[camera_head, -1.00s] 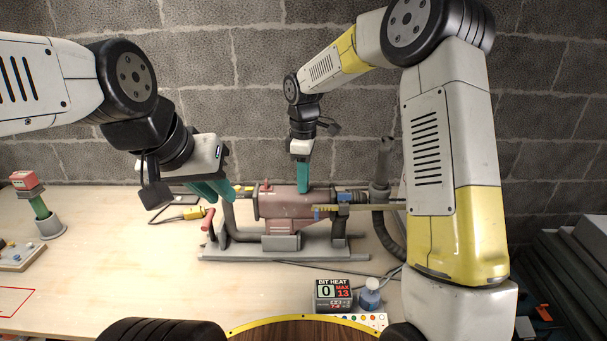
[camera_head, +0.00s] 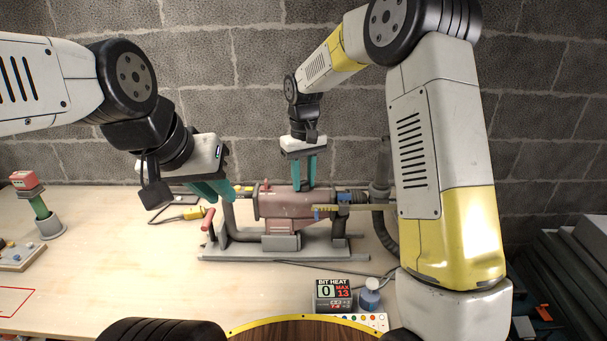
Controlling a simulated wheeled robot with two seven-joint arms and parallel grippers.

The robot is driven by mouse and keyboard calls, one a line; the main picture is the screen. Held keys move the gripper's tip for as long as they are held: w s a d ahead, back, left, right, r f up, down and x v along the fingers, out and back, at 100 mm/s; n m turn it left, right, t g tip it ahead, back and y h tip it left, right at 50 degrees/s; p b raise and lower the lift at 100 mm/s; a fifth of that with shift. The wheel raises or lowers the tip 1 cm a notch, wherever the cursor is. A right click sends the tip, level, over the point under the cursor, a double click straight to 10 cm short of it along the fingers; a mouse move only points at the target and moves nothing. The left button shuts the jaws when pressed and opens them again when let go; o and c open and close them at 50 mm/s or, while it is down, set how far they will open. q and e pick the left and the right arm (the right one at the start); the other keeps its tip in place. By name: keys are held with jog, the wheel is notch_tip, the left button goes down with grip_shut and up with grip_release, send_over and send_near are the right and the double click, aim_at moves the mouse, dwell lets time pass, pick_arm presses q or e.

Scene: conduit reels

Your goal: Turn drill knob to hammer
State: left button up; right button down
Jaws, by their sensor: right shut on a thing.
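The drill (camera_head: 283,204) has a dull red body and lies sideways in a grey stand (camera_head: 270,251) on the table. My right gripper (camera_head: 304,186) points straight down at the top of the drill body. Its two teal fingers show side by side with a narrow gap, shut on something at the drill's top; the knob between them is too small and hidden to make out. My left gripper (camera_head: 220,194) is tilted down beside the drill's left end, near the red handle (camera_head: 208,219). Its teal fingers overlap in view, and I cannot tell if they are apart.
A bit heat display (camera_head: 333,293) reading 0, max 13, stands at the front with a blue-grey bottle (camera_head: 369,294). A red-topped green tool (camera_head: 38,205) stands in a grey holder at the left.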

jog(key=m, duration=0.5)
jog(key=shift+m, duration=0.3)
dwell(0.4)
jog(key=c, duration=1.1)
grip_release()
jog(key=shift+r, duration=0.15)
notch_tip(320, 180, up, 8)
jog(key=shift+f, duration=0.2)
